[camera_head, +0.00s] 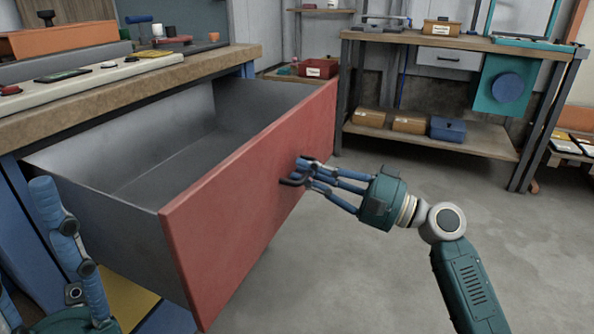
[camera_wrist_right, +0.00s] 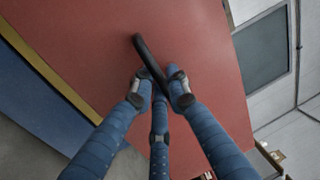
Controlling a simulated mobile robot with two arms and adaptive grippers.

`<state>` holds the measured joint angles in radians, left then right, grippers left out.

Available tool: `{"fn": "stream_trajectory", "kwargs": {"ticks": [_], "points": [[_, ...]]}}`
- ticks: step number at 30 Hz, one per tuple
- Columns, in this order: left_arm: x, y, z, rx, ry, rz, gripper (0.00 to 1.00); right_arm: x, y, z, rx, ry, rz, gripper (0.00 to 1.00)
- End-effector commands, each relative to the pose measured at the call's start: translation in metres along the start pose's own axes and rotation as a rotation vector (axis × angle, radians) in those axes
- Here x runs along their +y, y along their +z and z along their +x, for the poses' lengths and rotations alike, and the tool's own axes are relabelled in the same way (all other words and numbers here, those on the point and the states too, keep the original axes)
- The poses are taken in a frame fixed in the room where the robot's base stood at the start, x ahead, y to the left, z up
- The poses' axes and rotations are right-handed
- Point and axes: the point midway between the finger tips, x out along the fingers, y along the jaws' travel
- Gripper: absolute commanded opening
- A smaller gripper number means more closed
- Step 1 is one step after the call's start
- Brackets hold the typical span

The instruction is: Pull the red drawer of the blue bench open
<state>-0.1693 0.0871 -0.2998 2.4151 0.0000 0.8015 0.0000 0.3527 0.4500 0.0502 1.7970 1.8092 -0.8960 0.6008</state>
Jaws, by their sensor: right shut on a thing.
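The red drawer (camera_head: 250,200) of the blue bench (camera_head: 18,205) stands far out from the bench, and its grey metal inside shows empty in the head view. Its red front also fills much of the right wrist view (camera_wrist_right: 90,40). A dark bar handle (camera_wrist_right: 147,60) is on the front. My right gripper (camera_head: 305,175) is shut on the handle, with blue fingers on both sides of it in the right wrist view (camera_wrist_right: 160,85). My left gripper (camera_head: 70,240) shows only in part at the lower left, beside the drawer; its fingertips' opening cannot be judged.
The wooden bench top (camera_head: 130,85) holds several small items. A second workbench (camera_head: 450,45) with boxes on its lower shelf stands at the back right. Grey floor (camera_head: 400,270) is clear in front of the drawer and around my right arm.

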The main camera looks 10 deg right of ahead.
Motion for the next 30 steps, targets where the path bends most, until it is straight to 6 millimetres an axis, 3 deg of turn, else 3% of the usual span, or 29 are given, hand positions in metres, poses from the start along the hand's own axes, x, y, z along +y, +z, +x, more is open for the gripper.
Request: {"fn": "stream_trajectory", "kwargs": {"ticks": [11, 12, 14, 24, 30], "points": [[-0.001, 0.0, 0.0, -0.001, -0.005, 0.001, 0.4, -0.001, -0.001, -0.002, 0.001, -0.001, 0.0, 0.0], [-0.001, 0.0, 0.0, -0.001, -0.006, 0.001, 0.4, -0.001, -0.001, -0.002, 0.001, -0.001, -0.001, 0.22], [-0.001, 0.0, 0.0, -0.002, -0.007, 0.001, 0.4, -0.001, -0.001, -0.001, 0.001, -0.001, -0.001, 0.33], [-0.001, 0.001, -0.001, -0.008, -0.005, 0.0, 0.4, 0.0, -0.001, -0.004, 0.002, 0.0, 0.0, 0.33], [-0.001, 0.001, -0.001, -0.006, -0.005, 0.0, 0.4, 0.001, -0.001, -0.033, 0.004, 0.003, 0.001, 0.33]]}}
